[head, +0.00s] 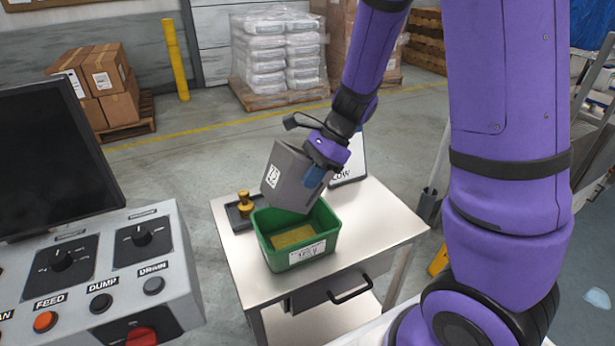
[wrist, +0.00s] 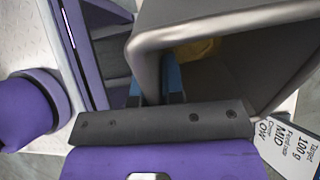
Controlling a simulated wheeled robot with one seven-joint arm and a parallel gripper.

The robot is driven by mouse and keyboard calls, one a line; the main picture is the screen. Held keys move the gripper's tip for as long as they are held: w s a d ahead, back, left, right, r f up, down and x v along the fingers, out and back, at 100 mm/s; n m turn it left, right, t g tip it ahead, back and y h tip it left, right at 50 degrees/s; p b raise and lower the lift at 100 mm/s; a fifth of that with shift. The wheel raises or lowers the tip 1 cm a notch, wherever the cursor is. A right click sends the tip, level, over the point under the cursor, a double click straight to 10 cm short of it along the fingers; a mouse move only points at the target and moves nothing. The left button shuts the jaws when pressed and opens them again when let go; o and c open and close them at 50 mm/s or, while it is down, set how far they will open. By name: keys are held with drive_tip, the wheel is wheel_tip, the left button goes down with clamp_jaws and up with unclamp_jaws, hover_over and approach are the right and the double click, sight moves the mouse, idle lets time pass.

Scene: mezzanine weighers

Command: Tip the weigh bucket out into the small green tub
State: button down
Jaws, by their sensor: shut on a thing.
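The grey weigh bucket (head: 287,177) is tilted above the small green tub (head: 268,252) on the steel table. My gripper (head: 316,177) is shut on the bucket's wall at its right side. In the wrist view, my gripper's blue fingers (wrist: 157,80) pinch the wall of the bucket (wrist: 225,15), and a yellow patch shows inside its opening. I cannot tell how much the bucket holds. A layer of yellowish grain (head: 293,237) lies on the floor of the tub. The bucket hides part of the tub's back rim.
A brass weight (head: 244,199) stands on a dark tray left of the tub. A white card (head: 350,165) stands behind the bucket; in the wrist view it reads 100 g, MID, LOW. A control panel (head: 110,270) with a screen is at left. The table's right side is clear.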

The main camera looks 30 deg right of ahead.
drive_tip(key=y, duration=0.2)
drive_tip(key=d+g+y, duration=0.1)
drive_tip(key=y, duration=0.1)
drive_tip(key=f+y, duration=0.1)
drive_tip(key=y, duration=0.1)
drive_tip(key=shift+w+d+m, duration=0.25)
drive_tip(key=shift+d+m, duration=0.05)
drive_tip(key=shift+d, duration=0.05)
drive_tip(key=y, duration=0.2)
drive_tip(key=f+g+y, duration=0.1)
drive_tip(key=shift+d+y, duration=0.25)
drive_tip(key=shift+y, duration=0.05)
drive_tip(key=shift+w+d+f+m+g+y, duration=0.1)
drive_tip(key=shift+f+m+g+y, duration=0.05)
drive_tip(key=shift+y, duration=0.55)
drive_tip(key=shift+f+m+g+y, duration=0.15)
drive_tip(key=shift+y, duration=0.55)
